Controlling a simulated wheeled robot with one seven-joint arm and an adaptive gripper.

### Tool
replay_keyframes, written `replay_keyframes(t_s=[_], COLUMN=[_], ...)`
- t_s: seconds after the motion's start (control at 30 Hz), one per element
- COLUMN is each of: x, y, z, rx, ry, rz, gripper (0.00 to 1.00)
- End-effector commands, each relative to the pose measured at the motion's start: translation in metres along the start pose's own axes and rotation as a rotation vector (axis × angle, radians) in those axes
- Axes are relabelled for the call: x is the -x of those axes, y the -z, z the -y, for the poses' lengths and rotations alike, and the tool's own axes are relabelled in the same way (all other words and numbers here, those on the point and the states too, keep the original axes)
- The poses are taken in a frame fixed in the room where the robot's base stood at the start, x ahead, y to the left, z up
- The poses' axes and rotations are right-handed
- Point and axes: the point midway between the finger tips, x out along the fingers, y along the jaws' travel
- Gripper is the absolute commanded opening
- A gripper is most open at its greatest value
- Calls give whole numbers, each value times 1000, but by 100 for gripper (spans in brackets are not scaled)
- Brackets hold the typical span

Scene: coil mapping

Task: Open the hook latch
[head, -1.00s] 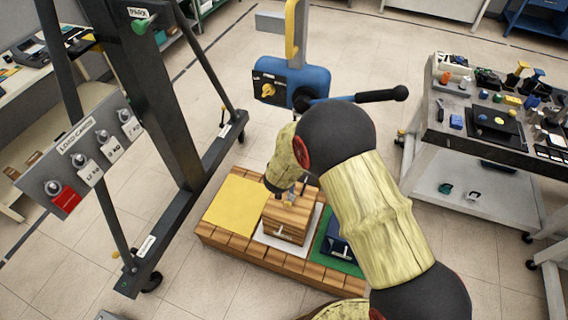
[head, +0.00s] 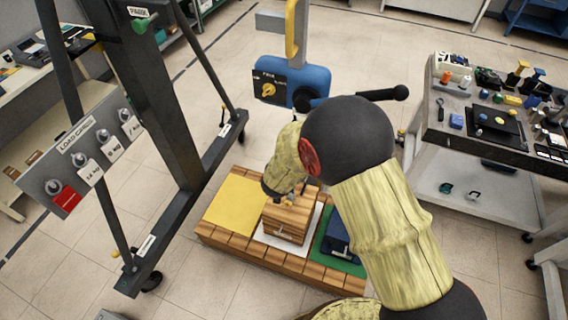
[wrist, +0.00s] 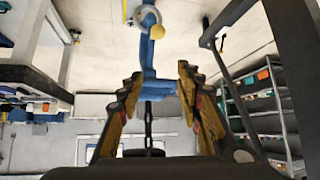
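My gripper (wrist: 160,75) is open in the wrist view, with its yellow-and-black fingers wide apart. A dark chain (wrist: 148,128) hangs between the fingers in the picture, below a blue crane arm (wrist: 149,88). I cannot tell its depth relative to the fingertips. The hook and its latch are not clearly visible. In the head view, my arm hides most of the gripper. A small metal-and-brass piece (head: 289,200) shows at the top of a wooden crate (head: 287,226), too small to identify.
The crate stands on a white square of a wooden platform (head: 230,247), between a yellow square (head: 236,205) and a dark blue box (head: 341,238) on green. A dark frame (head: 170,130) stands left; a tool cart (head: 470,195) stands right. A blue hoist unit (head: 318,82) stands behind.

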Motion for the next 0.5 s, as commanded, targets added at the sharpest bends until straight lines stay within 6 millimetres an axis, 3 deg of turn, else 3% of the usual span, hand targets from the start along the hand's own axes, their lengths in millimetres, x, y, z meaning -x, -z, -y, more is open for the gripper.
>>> replay_keyframes(t_s=[0.2,0.5], x=[44,69], y=[0,-1], z=[0,0], rx=[0,0], ry=[1,-1], rz=[0,1], gripper=[35,35])
